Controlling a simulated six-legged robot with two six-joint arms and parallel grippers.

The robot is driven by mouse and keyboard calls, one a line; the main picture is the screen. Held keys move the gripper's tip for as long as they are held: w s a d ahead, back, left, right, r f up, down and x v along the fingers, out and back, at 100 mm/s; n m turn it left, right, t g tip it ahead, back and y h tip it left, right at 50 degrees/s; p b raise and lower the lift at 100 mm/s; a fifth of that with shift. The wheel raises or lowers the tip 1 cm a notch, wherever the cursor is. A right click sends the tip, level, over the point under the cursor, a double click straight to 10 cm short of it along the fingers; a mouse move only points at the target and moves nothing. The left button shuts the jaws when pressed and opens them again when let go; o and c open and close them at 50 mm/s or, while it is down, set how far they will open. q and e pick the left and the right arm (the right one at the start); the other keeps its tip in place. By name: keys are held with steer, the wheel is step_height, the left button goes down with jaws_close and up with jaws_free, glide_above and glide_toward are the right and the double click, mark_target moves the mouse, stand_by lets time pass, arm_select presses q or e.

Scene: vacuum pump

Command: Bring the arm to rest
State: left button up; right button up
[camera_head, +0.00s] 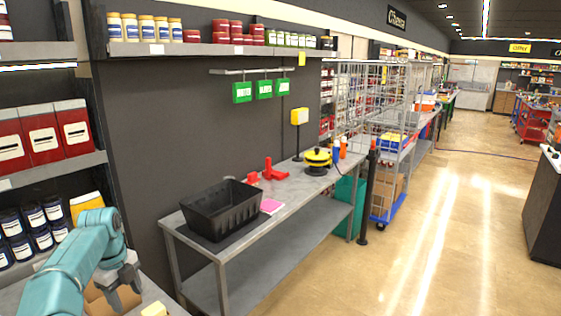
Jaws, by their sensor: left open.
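My left arm, teal with a grey gripper (122,290), comes in from the lower left. The gripper is open and points down over a shelf or counter at the bottom left. Nothing shows between its fingers. My right gripper is not in view. A yellow and black round device (318,158), perhaps the vacuum pump, stands on the grey workbench (300,188), well away to the right of my left gripper.
A black crate (222,212), a red tool (273,170) and a pink pad (271,206) are on the workbench. Shelves with red boxes (40,140) and dark cans (36,218) stand close at left. A wire cage cart (366,110) stands behind.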

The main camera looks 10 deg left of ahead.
arm_select(q)
steer(key=w+d+f+n+h+b, duration=0.1)
steer(key=d+f+n, duration=0.1)
steer(key=d+f, duration=0.4)
steer(key=w+d+f+n+b, duration=0.15)
steer(key=d+f, duration=0.25)
steer(key=f, duration=0.5)
steer(key=s+d+f+n+h, duration=0.1)
steer(key=s+d+f+n, duration=0.3)
steer(key=d+f, duration=0.25)
steer(key=s+d+f+n+h, duration=0.1)
steer(key=s+d+f+n, duration=0.25)
steer(key=d+f, duration=0.3)
steer(key=s+d+f+n+b, duration=0.1)
steer(key=s+d+f+n, duration=0.1)
steer(key=s, duration=0.5)
steer(key=s+d+f+n, duration=0.2)
steer(key=s+d+n, duration=0.3)
steer(key=s, duration=0.2)
steer(key=s+d+f+n+b, duration=0.1)
steer(key=s+d+f+n, duration=0.2)
steer(key=s, duration=0.4)
steer(key=shift+s+d+n+h+b, duration=0.3)
steer(key=shift+d+n+h+b, duration=0.1)
steer(key=shift+d+n, duration=0.25)
